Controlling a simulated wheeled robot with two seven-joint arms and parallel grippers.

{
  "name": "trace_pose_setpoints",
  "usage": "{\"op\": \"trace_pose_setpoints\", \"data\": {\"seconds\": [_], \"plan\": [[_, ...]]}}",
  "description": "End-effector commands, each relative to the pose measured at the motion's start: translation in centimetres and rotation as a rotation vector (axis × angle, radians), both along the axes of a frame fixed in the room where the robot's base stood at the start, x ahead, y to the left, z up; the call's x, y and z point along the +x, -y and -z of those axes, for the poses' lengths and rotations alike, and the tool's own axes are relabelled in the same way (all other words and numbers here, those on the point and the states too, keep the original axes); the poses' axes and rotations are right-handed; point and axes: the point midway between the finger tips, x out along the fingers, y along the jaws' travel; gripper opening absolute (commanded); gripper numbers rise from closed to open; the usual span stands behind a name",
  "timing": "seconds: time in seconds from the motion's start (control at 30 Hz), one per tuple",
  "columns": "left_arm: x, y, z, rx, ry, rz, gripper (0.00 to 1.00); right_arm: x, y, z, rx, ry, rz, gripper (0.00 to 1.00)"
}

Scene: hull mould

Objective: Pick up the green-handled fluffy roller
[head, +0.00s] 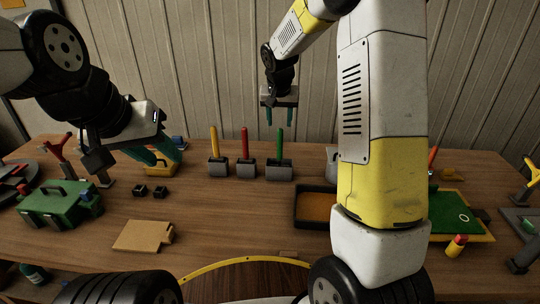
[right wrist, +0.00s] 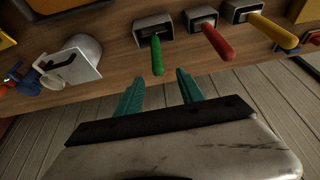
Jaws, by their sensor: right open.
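The green handle (head: 280,145) stands upright from a grey holder (head: 279,171) on the table; the roller head is hidden inside. My right gripper (head: 280,117) is open and empty, pointing down just above the green handle's top. In the right wrist view the green handle (right wrist: 157,56) lies between the lines of the two teal fingers (right wrist: 160,93), beyond their tips and not touching. My left gripper (head: 161,157) hangs over the left of the table with its teal fingers apart, near a yellow object (head: 158,168); nothing shows held in it.
A red handle (head: 245,143) and a yellow handle (head: 213,141) stand in similar holders left of the green one. A dark tray (head: 312,218) with an orange-brown inside lies in front right. A green toolbox (head: 60,203) stands left. My right arm hides part of the table.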

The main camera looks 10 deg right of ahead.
Motion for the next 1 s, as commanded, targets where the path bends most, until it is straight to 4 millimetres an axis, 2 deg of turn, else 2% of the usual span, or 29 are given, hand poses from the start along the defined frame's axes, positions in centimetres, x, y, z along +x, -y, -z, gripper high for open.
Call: {"op": "trace_pose_setpoints", "data": {"seconds": [0.27, 0.5, 0.73, 0.77, 0.9, 1.0], "plan": [[0.0, 0.0, 0.0, 0.0, 0.0, 0.0, 0.36, 0.8, 0.4, 2.6, 0.0, -0.004, -0.001, 0.45], [0.0, 0.0, 0.0, 0.0, 0.0, 0.0, 0.36, 2.1, 0.7, 5.8, 0.0, -0.003, -0.001, 0.45], [0.0, 0.0, 0.0, 0.0, 0.0, 0.0, 0.36, 2.3, 0.7, 6.1, 0.001, 0.0, -0.001, 0.45], [0.0, 0.0, 0.0, 0.0, 0.0, 0.0, 0.36, 2.3, 0.7, 6.1, 0.001, 0.0, -0.001, 0.43], [0.0, 0.0, 0.0, 0.0, 0.0, 0.0, 0.36, 2.3, 0.7, 6.1, 0.0, -0.001, -0.001, 0.16], [0.0, 0.0, 0.0, 0.0, 0.0, 0.0, 0.36, 2.3, 0.7, 6.1, 0.0, -0.001, -0.001, 0.0]]}}
